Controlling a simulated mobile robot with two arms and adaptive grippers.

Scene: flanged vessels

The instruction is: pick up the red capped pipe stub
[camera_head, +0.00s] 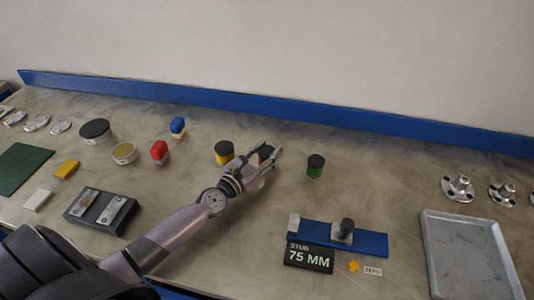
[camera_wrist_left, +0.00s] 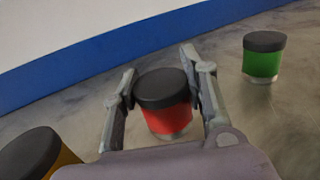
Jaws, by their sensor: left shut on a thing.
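The red capped pipe stub (camera_wrist_left: 167,117) stands upright between the fingers of my left gripper (camera_wrist_left: 165,95) in the left wrist view. It has a red body and a dark cap. The gripper is shut on it, one finger on each side. In the head view my left gripper (camera_head: 267,158) reaches in from the left and mostly hides the stub (camera_head: 265,151). Whether the stub touches the table is hard to tell. My right gripper is not in view.
A yellow capped stub (camera_head: 224,155) stands just left of the gripper and a green one (camera_head: 315,168) to its right. A blue fixture (camera_head: 370,243) with a "STUB 75 MM" sign (camera_head: 308,257) and a grey tray (camera_head: 433,255) are nearer, to the right. A blue rail (camera_head: 300,115) runs behind.

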